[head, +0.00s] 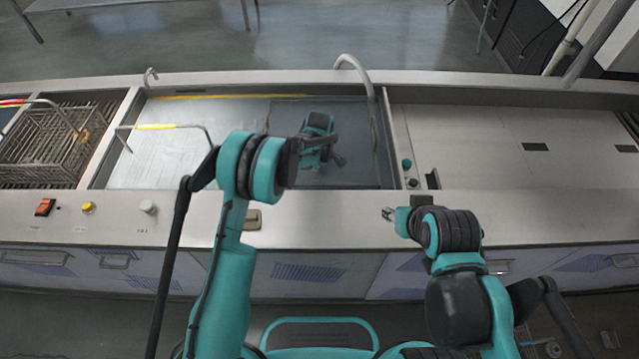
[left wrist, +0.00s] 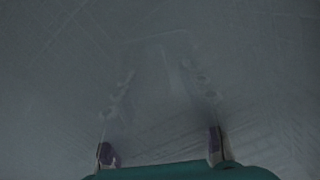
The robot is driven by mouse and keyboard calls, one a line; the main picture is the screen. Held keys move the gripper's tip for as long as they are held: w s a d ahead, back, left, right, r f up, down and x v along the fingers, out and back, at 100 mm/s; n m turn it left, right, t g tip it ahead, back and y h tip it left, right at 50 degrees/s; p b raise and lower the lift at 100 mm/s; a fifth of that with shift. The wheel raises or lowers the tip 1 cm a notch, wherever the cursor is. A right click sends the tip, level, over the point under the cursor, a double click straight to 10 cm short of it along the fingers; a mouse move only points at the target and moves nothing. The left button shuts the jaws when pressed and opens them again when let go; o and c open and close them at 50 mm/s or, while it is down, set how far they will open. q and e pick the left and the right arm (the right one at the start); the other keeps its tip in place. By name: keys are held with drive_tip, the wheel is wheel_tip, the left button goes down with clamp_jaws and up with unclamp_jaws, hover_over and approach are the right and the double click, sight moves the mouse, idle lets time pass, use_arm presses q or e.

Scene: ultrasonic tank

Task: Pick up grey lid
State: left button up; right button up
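I cannot tell for sure which surface is the grey lid. A flat pale-grey panel (head: 470,150) with dark slots covers the right bay of the bench. The middle bay holds a smooth grey surface (head: 235,115), glossy and darker on its right side. My left gripper (head: 338,150) is over that darker part, partly hidden by its own wrist. In the left wrist view its fingers (left wrist: 162,150) are wide apart with nothing between them, facing a dim grey surface with faint finger-like reflections. My right gripper (head: 388,213) is small in view by the bench's front ledge; its finger opening is unclear.
A wire basket (head: 45,140) sits in the left bay. A bent bar handle with a yellow grip (head: 155,127) rises at the middle bay's left. A curved metal spout (head: 355,68) stands at the back. Switches and knobs (head: 88,208) line the front ledge.

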use_arm(q)
clamp_jaws()
drive_tip(key=shift+r, duration=0.15)
